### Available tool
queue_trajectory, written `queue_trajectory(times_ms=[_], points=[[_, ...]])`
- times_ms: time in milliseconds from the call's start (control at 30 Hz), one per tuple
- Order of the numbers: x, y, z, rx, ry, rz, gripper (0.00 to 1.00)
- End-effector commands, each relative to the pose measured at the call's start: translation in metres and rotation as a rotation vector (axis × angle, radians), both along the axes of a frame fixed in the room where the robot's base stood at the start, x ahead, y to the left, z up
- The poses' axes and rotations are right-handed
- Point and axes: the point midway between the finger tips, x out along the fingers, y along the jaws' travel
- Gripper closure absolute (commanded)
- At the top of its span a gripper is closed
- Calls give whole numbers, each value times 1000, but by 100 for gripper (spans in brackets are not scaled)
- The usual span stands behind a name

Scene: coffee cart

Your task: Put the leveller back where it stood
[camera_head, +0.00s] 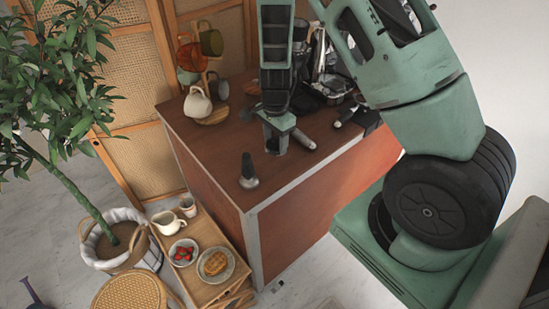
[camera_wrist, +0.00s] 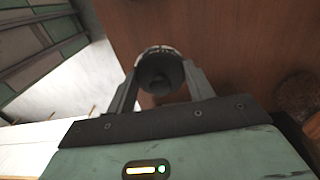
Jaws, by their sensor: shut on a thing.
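My gripper (camera_head: 277,143) is low over the brown cart top, between the dark upright tool and the machine. In the wrist view my gripper (camera_wrist: 160,95) is shut on a round piece with a dark top and a pale metallic rim, which looks like the leveller (camera_wrist: 160,65). In the head view the held piece is mostly hidden by my fingers. I cannot tell whether it touches the cart top. A dark tool with a wider grey base (camera_head: 249,172), perhaps a tamper, stands upright near the front left corner.
A mug tree with hanging mugs (camera_head: 197,103) stands at the back left of the cart top (camera_head: 215,142). Metal coffee gear (camera_head: 333,82) stands at the back right. A pale-ended handle (camera_head: 303,138) lies right of my gripper. A low side table (camera_head: 205,238) holds food and cups.

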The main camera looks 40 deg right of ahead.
Motion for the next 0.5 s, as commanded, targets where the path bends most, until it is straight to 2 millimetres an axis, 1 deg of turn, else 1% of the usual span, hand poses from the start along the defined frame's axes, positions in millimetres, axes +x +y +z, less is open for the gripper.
queue_trajectory(times_ms=[167,400,500], points=[[0,-1,-16,0,0,-3,75],[0,0,-48,1,1,-3,75],[1,0,-53,0,-2,-1,75]])
